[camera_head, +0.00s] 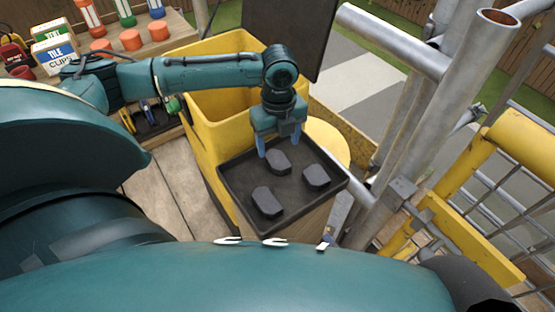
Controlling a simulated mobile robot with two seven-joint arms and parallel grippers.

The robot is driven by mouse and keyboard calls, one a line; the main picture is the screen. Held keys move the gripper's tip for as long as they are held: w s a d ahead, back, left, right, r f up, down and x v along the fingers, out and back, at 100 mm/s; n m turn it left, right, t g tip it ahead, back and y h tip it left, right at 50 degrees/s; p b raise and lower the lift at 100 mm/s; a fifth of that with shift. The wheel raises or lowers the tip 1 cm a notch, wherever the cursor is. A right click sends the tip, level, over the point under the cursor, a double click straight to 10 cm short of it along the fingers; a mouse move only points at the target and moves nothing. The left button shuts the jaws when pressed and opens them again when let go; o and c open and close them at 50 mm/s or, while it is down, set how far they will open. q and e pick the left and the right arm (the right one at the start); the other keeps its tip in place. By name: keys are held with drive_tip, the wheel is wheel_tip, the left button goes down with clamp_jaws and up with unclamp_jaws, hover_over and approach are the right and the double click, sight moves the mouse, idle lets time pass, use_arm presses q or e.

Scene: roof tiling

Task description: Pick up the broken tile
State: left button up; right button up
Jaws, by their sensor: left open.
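Three dark grey tile pieces lie apart on a black tray (292,187): one at the back (279,163), one at the right (316,177) and one at the front left (267,202). They look like small blocks with cut corners. I cannot tell from their shapes which one is the broken tile. My left gripper (279,146) points down over the back of the tray. Its blue fingers are apart, with nothing between them, close to the back piece. I cannot tell whether they touch it. My right gripper is not in view.
A yellow bin (207,148) stands just behind and left of the tray. Metal scaffold tubes (428,110) and a yellow mesh barrier (470,235) bound the right side. A shelf at the upper left holds a tile clips box (55,56), orange lids and bottles.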

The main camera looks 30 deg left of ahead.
use_arm(q)
wheel_tip(320, 180, down, 6)
drive_tip(key=shift+a+r+b, duration=0.1)
drive_tip(key=shift+r+b, duration=0.05)
drive_tip(key=shift+b, duration=0.2)
drive_tip(key=c, duration=1.2)
